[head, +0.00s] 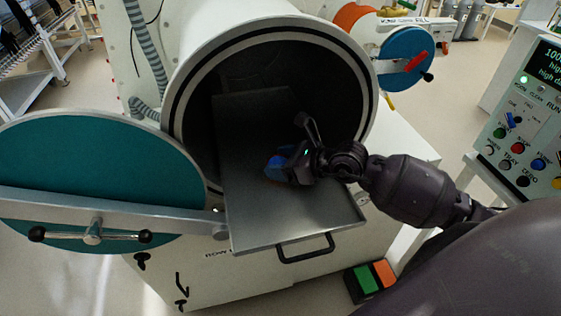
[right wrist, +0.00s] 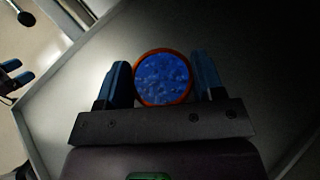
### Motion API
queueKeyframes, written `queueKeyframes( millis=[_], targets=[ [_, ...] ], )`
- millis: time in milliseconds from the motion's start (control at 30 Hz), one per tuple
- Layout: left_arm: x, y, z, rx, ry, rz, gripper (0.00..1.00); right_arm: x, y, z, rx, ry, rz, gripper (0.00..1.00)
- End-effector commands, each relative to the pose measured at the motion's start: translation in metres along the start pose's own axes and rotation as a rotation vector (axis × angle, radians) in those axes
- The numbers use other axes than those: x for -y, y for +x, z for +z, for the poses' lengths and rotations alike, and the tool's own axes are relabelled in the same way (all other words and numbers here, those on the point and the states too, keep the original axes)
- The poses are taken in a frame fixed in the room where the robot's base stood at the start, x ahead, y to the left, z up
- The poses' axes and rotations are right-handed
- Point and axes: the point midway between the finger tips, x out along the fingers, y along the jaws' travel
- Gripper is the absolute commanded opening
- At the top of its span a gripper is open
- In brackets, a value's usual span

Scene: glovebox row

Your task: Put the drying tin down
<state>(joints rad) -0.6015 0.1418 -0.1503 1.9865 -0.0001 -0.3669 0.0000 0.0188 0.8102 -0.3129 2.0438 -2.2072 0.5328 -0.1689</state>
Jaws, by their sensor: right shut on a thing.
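The drying tin (right wrist: 162,78) is round with an orange rim and blue granules inside. It sits between the two blue fingers of my right gripper (head: 279,167) in the right wrist view, and the gripper is shut on it. In the head view the gripper points down over the sliding metal tray (head: 305,222), and its own body hides most of the tin. I cannot tell whether the tin touches the tray surface.
The tray extends from the open round port (head: 340,100) and has a front handle (head: 305,250). The port's teal door (head: 90,170) hangs open at left. A control panel (head: 530,130) stands at right. The tray in front of the gripper is bare.

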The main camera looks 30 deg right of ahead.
Motion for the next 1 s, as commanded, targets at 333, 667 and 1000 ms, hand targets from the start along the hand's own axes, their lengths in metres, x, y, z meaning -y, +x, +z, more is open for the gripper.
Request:
queueKeyframes(
  millis=[333, 667, 1000],
  targets=[
    [0.0, 0.0005, 0.0017, 0.001, 0.0, 0.0, 0.87, 0.0001, 0.0014, -0.0027, 0.002, 0.0, 0.0, 0.37],
    [0.0001, 0.0004, 0.0015, 0.001, 0.0, 0.0, 0.87, 0.0001, 0.0016, -0.0032, 0.001, 0.0, 0.0, 0.87],
    [0.0002, -0.0003, 0.0009, 0.001, 0.0, -0.001, 0.87, 0.0004, -0.0079, -0.0014, 0.0, -0.002, -0.001, 0.87]
  ],
)
